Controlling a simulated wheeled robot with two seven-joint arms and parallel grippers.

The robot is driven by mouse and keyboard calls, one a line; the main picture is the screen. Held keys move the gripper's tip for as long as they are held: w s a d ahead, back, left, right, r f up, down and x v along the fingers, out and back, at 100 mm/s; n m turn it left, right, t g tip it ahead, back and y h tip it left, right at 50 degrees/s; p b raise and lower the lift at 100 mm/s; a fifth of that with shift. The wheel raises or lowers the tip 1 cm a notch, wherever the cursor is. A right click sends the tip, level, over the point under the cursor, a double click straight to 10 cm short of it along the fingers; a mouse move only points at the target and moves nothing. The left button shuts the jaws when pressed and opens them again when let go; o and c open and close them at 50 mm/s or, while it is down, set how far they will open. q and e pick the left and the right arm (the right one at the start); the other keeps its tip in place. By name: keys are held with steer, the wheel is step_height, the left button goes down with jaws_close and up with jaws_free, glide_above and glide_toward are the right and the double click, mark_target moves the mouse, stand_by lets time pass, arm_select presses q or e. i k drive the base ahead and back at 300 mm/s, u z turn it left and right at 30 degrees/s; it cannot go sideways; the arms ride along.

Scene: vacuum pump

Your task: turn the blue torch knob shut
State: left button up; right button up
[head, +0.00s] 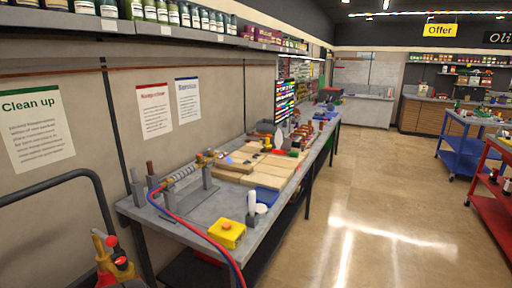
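A torch (182,175) lies in grey upright holders on the left part of the long grey workbench (205,215). Its brass-coloured end points to the right. A red hose and a blue hose (215,245) run from its left end across the bench and down over the front edge. The blue knob is too small to make out surely at the torch. A small blue spot (229,161) shows just right of the brass end, but I cannot tell what it is. Neither of my grippers is in view.
A white cylinder (252,202), a blue tray (266,195) and wooden boards (262,172) lie to the right. A black curved bar (75,178) stands at left.

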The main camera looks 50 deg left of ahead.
mark_target(210, 151)
steer(key=z, duration=0.05)
steer(key=i, duration=3.5)
steer(key=u, duration=3.35)
